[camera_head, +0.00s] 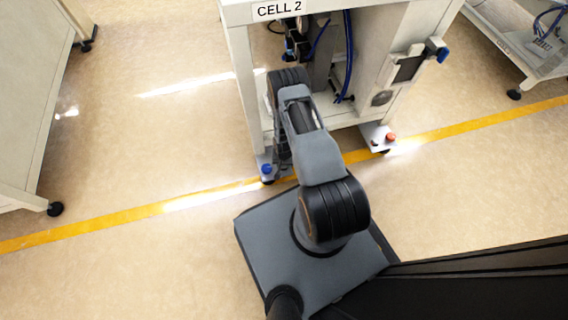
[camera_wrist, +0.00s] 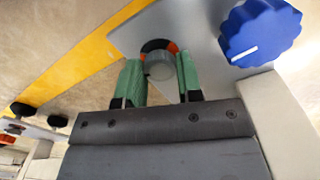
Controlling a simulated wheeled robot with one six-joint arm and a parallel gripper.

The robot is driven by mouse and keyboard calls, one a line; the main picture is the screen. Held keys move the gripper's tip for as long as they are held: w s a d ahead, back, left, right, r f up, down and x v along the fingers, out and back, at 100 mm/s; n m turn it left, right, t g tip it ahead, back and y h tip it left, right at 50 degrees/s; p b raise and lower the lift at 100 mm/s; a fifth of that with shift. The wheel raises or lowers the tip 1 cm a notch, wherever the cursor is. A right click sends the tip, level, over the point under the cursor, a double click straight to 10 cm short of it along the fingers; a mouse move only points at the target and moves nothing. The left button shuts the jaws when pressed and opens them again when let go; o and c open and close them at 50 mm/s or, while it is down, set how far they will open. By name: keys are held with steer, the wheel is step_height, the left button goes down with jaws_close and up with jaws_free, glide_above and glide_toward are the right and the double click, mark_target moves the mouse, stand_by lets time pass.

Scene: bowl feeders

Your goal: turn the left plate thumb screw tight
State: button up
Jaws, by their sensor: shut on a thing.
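The left plate (camera_wrist: 190,28) is a light grey foot plate; in the head view its edge (camera_head: 262,160) shows at the cabinet's lower left corner. A large scalloped blue knob (camera_wrist: 258,33) with a white line stands on it. The left plate thumb screw (camera_wrist: 159,68) has a round grey end, with a black and orange band behind it. My gripper (camera_wrist: 158,62) has green fingers, one on each side of the screw, and is shut on it. In the head view my arm hides the screw and most of the gripper.
The cabinet marked CELL 2 (camera_head: 235,60) stands over the plate, with its open front full of cables. A right plate with a red knob (camera_head: 390,137) sits at its other corner. Yellow tape (camera_head: 130,212) crosses the floor.

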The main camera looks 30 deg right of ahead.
steer(key=m, duration=0.3)
steer(key=shift+m, duration=0.4)
steer(key=m, duration=0.3)
steer(key=shift+m, duration=0.4)
steer(key=m, duration=0.4)
steer(key=shift+d, duration=0.1)
steer(key=shift+m, duration=2.1)
steer(key=o, duration=0.9)
